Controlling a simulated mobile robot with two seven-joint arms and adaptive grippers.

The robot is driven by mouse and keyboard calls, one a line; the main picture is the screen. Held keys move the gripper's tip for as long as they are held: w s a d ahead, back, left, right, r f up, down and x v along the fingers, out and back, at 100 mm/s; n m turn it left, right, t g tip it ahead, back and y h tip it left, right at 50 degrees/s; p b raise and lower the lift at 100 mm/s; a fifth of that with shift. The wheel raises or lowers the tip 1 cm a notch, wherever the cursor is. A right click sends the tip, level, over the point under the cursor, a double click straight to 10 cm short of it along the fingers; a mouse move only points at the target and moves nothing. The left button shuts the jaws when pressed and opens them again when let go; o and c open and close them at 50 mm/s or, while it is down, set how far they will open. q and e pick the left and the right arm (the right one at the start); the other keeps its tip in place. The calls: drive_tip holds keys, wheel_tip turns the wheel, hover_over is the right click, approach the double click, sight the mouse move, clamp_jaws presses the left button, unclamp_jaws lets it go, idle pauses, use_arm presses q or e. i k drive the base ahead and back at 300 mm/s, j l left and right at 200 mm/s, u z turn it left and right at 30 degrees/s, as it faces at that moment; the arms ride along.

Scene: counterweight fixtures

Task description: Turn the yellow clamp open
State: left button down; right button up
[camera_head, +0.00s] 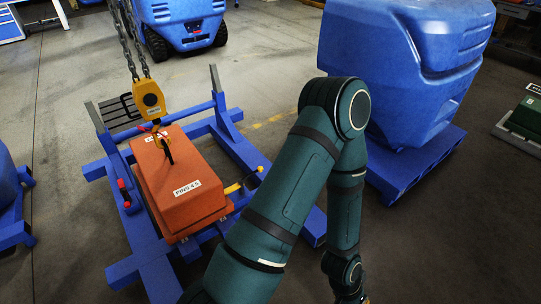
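The yellow clamp (234,187) is a small yellow lever with a dark end, at the right side of the orange block (184,191), on the blue frame. It points up and to the right, away from the block. The block carries a label that seems to read "PINS 4.5" and sits in the frame (150,252). One of my arms, dark green, crosses the middle of the view and bends down to the bottom edge, right of the frame. Its gripper fingers are not visible there. My other arm is not in view. No gripper is seen at the clamp.
A yellow hoist hook (149,99) on chains (128,40) hangs to the block's top. A large blue machine (405,70) on a blue pallet (412,176) stands at right. More blue equipment is at the back and left edge. Grey floor lies between them.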

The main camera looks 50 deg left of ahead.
sight(240, 185)
drive_tip(key=i+u, duration=0.45)
drive_tip(key=i+l+u, duration=0.2)
drive_tip(key=i+u, duration=0.3)
drive_tip(key=i, duration=0.15)
drive_tip(key=i+j+u, duration=0.1)
drive_tip(key=i+u, duration=0.5)
drive_tip(key=i+z, duration=0.1)
drive_tip(key=z, duration=0.2)
